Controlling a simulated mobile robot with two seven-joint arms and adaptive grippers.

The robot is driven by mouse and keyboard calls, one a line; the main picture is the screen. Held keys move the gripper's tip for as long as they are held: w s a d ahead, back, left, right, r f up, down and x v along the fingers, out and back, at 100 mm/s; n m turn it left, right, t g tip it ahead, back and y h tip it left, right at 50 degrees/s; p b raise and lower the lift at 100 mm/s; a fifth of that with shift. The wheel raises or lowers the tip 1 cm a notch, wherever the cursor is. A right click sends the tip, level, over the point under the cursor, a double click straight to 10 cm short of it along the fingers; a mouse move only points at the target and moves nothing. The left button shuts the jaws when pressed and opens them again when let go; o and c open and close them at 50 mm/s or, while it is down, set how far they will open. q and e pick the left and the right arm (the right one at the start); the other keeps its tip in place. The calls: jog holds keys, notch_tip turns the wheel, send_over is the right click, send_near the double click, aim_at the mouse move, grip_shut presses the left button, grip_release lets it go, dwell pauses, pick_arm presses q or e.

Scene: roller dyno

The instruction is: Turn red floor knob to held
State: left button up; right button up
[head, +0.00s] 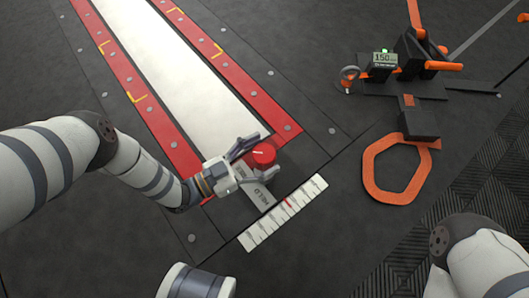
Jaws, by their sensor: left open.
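The red floor knob (264,154) sits at the near end of the red-edged white strip, with a pale line on its top. A grey plate (259,194) with "HELD" lettering lies beside it on the near side. My left gripper (256,158) reaches in from the left, low over the floor at the knob. Its fingers are spread, one on the far side and one on the near side of the knob. I cannot tell whether they touch it. My right arm (482,262) shows at the lower right, but its gripper is out of view.
A white scale strip (284,212) with a red mark lies near the knob. An orange strap loop (368,178) lies to the right. A black and orange device (412,62) with a display reading 150 stands at the upper right. Dark floor between them is clear.

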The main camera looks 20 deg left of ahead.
pick_arm(q)
jog(key=shift+w+d, duration=0.3)
jog(key=c, duration=1.2)
